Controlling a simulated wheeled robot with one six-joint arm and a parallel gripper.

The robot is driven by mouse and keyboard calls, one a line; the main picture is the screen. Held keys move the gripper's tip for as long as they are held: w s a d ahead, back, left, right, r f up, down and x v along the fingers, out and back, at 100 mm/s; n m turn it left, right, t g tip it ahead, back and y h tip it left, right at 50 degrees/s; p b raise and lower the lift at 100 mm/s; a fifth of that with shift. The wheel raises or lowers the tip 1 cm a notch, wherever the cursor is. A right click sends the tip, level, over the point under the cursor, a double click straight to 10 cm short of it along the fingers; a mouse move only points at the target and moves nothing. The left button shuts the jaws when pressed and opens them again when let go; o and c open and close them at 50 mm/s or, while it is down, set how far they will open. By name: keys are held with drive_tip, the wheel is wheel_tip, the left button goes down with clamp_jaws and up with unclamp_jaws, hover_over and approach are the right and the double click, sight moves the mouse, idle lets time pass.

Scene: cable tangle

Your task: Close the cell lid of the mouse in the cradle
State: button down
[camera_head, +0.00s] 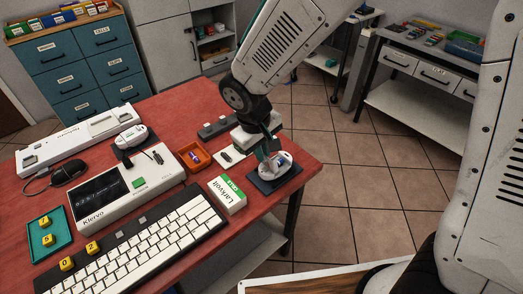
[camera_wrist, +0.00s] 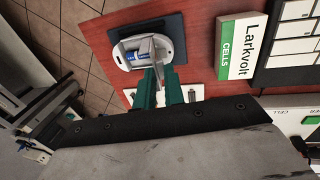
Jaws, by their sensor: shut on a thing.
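The white mouse (camera_wrist: 124,58) sits in the dark cradle (camera_wrist: 176,27) with its cell bay open. It also shows in the head view (camera_head: 284,165) on the cradle (camera_head: 262,184) at the table's right corner. The cell lid (camera_wrist: 147,46) appears as a pale raised piece at the bay, in front of my fingertips. My gripper (camera_wrist: 159,71) has green fingers, reaches the mouse's edge and is shut on what looks like the lid; the contact is partly hidden. In the head view my gripper (camera_head: 270,149) is directly over the mouse.
A white and green Larkvolt cell box (camera_head: 227,194) stands left of the cradle. An orange tray (camera_head: 194,155), a tester (camera_head: 127,190), a second mouse (camera_head: 132,136) and a keyboard (camera_head: 150,245) fill the red table. The table edge is close to the right of the cradle.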

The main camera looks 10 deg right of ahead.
drive_tip(key=w+d+g+y, duration=0.2)
drive_tip(key=y, duration=0.1)
drive_tip(key=shift+d+r, duration=0.2)
drive_tip(key=shift+d, duration=0.15)
drive_tip(key=d+g+y, duration=0.1)
drive_tip(key=w+y, duration=0.1)
drive_tip(key=d+f+g+y, duration=0.1)
drive_tip(key=shift+w+d+g+y, duration=0.3)
drive_tip(key=shift+d+y, duration=0.05)
drive_tip(key=shift+y, duration=0.05)
drive_tip(key=d+f+g+y, duration=0.1)
drive_tip(key=y, duration=0.1)
drive_tip(key=w+d+f+g+y, duration=0.1)
drive_tip(key=shift+w+f+g+y, duration=0.2)
drive_tip(key=shift+g+y, duration=0.1)
drive_tip(key=shift+y, duration=0.1)
drive_tip(key=shift+w+d+f+g+y, duration=0.2)
drive_tip(key=shift+d+f+g+y, duration=0.15)
drive_tip(key=shift+f+g+y, duration=0.45)
drive_tip(key=shift+w+d+f+g+y, duration=0.25)
drive_tip(key=shift+f+g+y, duration=0.2)
drive_tip(key=shift+y, duration=0.55)
drive_tip(key=shift+f, duration=0.1)
drive_tip(key=c, duration=1.5)
unclamp_jaws()
